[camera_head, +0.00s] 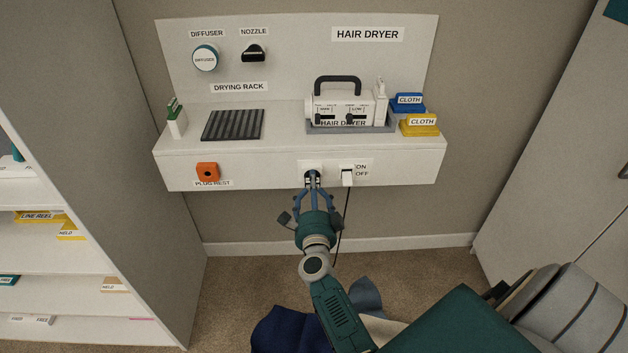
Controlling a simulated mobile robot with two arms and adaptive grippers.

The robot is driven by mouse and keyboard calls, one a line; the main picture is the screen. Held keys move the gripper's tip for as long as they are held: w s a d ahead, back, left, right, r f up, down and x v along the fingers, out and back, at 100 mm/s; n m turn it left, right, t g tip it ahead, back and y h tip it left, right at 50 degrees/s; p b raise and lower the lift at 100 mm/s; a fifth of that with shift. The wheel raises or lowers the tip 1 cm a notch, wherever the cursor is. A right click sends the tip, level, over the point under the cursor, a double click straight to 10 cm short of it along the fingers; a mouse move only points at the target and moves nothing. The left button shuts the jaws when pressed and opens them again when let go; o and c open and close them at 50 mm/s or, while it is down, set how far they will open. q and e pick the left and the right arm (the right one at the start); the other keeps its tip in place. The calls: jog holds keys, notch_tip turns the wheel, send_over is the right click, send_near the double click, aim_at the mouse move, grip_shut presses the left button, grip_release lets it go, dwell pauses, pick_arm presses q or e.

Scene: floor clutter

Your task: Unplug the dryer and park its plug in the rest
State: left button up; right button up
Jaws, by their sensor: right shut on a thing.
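The hair dryer (338,107) is a white box with a black handle, sitting in a grey tray on the counter. Below it, on the counter's front face, is a white socket plate (304,165). My right gripper (312,179) reaches up to this socket and is shut on the plug there. The fingers mostly hide the plug, so I cannot tell how deep it sits. A dark cord (346,212) hangs just right of the gripper. The orange plug rest (207,171), with a dark hole, is on the front face further left. My left gripper is out of view.
A white switch (347,176) marked ON and OFF is right of the socket. A drying rack (232,125) and blue and yellow cloth holders (420,125) are on the counter. Shelves stand left. Dark blue fabric (285,330) lies on the carpet. The front face between rest and socket is clear.

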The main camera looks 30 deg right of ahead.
jog(key=shift+w+d+r, duration=0.2)
jog(key=shift+r, duration=0.35)
grip_shut()
jog(key=shift+s+a+f, duration=0.1)
jog(key=shift+a, duration=0.05)
jog(key=shift+s+a, duration=0.25)
jog(key=shift+s, duration=0.1)
jog(key=shift+s, duration=0.1)
jog(key=shift+f+p+v, duration=0.2)
jog(key=shift+p+v, duration=0.25)
jog(key=shift+v, duration=1.15)
jog(key=shift+a, duration=0.1)
